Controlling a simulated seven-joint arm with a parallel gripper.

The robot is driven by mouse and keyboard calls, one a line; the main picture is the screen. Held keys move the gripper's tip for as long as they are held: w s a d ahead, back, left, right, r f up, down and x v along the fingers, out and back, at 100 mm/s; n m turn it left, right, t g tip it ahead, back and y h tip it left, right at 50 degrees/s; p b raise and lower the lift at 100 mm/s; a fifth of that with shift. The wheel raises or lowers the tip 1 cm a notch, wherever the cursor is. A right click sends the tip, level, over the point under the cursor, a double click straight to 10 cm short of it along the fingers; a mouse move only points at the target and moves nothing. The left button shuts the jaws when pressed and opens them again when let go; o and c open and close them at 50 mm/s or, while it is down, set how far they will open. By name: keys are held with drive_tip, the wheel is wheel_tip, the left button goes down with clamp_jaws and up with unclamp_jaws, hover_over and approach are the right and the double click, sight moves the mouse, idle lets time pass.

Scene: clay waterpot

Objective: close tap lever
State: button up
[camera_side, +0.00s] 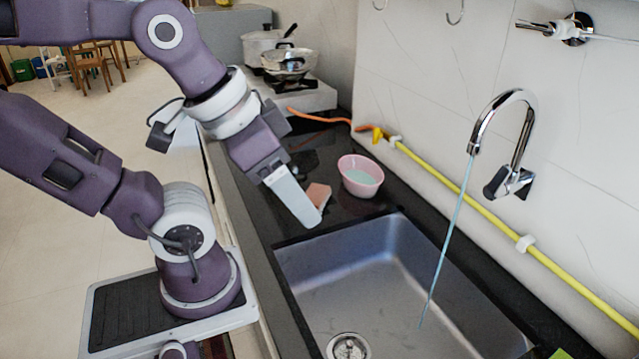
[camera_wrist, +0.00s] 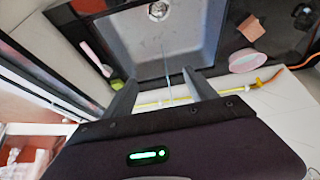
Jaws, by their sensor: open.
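The chrome tap (camera_side: 520,130) is on the tiled wall at the right of the side view. Its lever (camera_side: 496,183) is at the tap's base, with a dark end facing left. A thin blue stream of water (camera_side: 449,240) runs from the spout into the sink (camera_side: 340,245), so the tap is on. My gripper (camera_side: 308,218) is empty over the sink's back left corner, well left of the tap and apart from it. In the wrist view my gripper (camera_wrist: 159,77) has its fingers spread, with the stream (camera_wrist: 167,62) seen between them. The lever is not clear there.
A pink bowl (camera_side: 360,176) and a brown sponge (camera_side: 318,195) stand on the dark counter beside my gripper. A yellow pipe (camera_side: 465,195) runs along the wall below the tap. Pots (camera_side: 287,60) stand at the back. The space above the sink is free.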

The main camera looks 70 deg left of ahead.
drive_tip(key=c, duration=0.7)
drive_tip(key=r, duration=0.5)
drive_tip(key=shift+w+a+r, duration=0.15)
drive_tip(key=shift+w+a, duration=0.1)
clamp_jaws()
drive_tip(key=w+a+f+m+g+y, duration=0.1)
drive_tip(key=w+a+m+y, duration=0.15)
drive_tip(key=w+y, duration=0.4)
drive_tip(key=w+a+m+g+y, duration=0.1)
drive_tip(key=w+a+m+y, duration=0.15)
drive_tip(key=w, duration=0.75)
drive_tip(key=w+d+m+t+y, duration=0.55)
drive_tip(key=w+d+t, duration=0.45)
drive_tip(key=w+d, duration=0.65)
drive_tip(key=t, duration=0.1)
approach(500, 182)
drive_tip(key=s+d+r, duration=0.2)
drive_tip(key=d, duration=0.2)
drive_tip(key=x, duration=1)
drive_tip(key=shift+f+m+h, duration=0.2)
drive_tip(key=shift+m+h, duration=0.15)
drive_tip(key=shift+m, duration=0.1)
